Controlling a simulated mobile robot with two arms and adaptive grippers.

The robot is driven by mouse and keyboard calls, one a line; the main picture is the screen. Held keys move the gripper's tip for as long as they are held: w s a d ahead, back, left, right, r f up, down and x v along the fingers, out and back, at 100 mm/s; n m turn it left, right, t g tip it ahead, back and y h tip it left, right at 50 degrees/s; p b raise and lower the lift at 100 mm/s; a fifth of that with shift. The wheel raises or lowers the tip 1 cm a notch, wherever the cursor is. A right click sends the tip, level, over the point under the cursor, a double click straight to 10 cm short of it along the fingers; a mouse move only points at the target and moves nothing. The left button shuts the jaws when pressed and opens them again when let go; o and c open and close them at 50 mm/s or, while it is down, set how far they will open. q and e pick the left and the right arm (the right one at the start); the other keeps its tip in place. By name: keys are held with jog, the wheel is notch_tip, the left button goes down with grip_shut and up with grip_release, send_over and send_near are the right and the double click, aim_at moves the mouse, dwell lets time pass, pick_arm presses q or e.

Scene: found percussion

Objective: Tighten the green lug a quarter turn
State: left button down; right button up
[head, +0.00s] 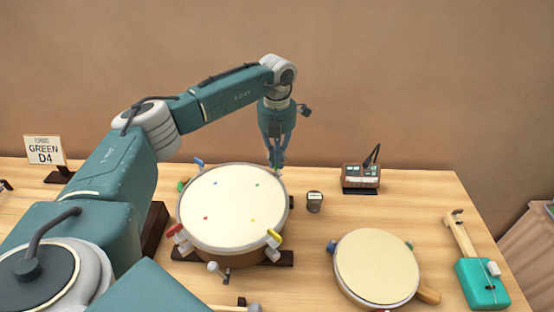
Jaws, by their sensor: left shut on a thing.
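A large round drum (233,207) with a cream head sits on a dark stand on the table. Its head has blue, red, yellow and green dots, the green one at the back right. Blue (198,162), red (174,230) and yellow (273,236) lugs stand around its rim. My left gripper (277,162) points down at the drum's back right rim, nearest the green dot. It is shut on the green lug there, which its fingers mostly hide. My right gripper is not in view.
A sign (44,150) reading "GREEN D4" stands at the back left. Right of the drum are a small dark cup-like object (314,202), a brown box with a display (361,177), a smaller drum (376,267) and a teal stringed instrument (481,284). Bare table lies between them.

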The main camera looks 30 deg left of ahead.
pick_arm(q)
jog(key=shift+m, duration=0.5)
jog(key=c, duration=1.8)
grip_release()
jog(key=shift+r, duration=0.15)
notch_tip(320, 180, up, 12)
